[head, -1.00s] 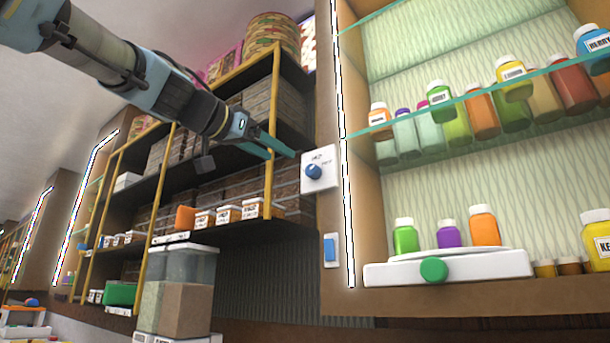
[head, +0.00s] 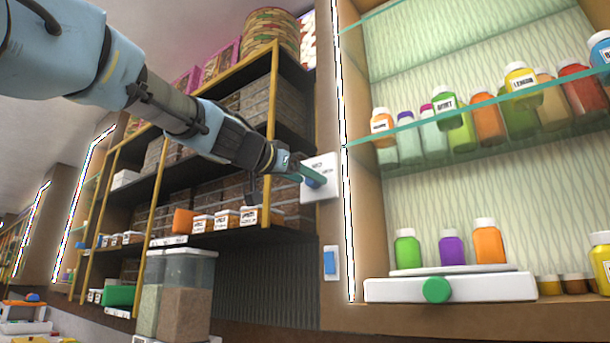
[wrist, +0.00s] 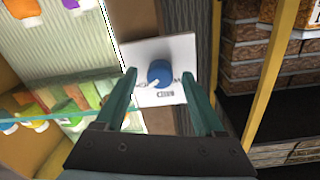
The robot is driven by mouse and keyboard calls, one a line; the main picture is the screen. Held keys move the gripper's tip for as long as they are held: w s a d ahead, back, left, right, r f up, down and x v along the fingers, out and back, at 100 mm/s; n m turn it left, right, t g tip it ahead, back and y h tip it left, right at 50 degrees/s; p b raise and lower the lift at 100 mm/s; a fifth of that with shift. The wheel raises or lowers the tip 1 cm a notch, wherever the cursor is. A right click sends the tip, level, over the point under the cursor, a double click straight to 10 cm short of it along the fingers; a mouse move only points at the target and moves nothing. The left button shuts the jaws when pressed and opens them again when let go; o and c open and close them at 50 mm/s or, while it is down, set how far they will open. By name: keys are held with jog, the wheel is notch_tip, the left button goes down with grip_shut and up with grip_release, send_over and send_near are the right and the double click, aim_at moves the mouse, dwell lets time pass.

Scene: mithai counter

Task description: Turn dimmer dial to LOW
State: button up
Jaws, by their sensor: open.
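The dimmer dial is a blue knob (wrist: 160,73) with a pale pointer mark, on a white square plate (head: 328,186) fixed to a brown wooden post. In the wrist view the plate (wrist: 162,50) fills the middle, with small dark lettering too blurred to read. My gripper (head: 312,178) is open, its teal fingers reaching to the plate in the head view. In the wrist view its fingertips (wrist: 160,76) lie on either side of the knob, with gaps showing. I cannot tell whether either finger touches it. In the head view the fingers partly cover the knob.
A blue rocker switch (head: 330,263) is on the post below the plate. To the right is a lit cabinet with a glass shelf (head: 470,115) of bottles and a white scale (head: 400,289). Dark shelving with boxes and yellow uprights (head: 270,130) stands left.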

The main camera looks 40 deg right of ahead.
grip_shut()
dwell(0.5)
jog(key=n+b, duration=0.1)
jog(key=n, duration=0.1)
jog(key=n+b, duration=0.2)
jog(key=shift+f+n, duration=0.2)
jog(key=shift+n, duration=0.1)
jog(key=n, duration=1)
jog(key=n+t+p, duration=0.1)
jog(key=n, duration=0.9)
jog(key=shift+s+r, duration=0.1)
jog(key=shift+r, duration=0.1)
dwell(0.4)
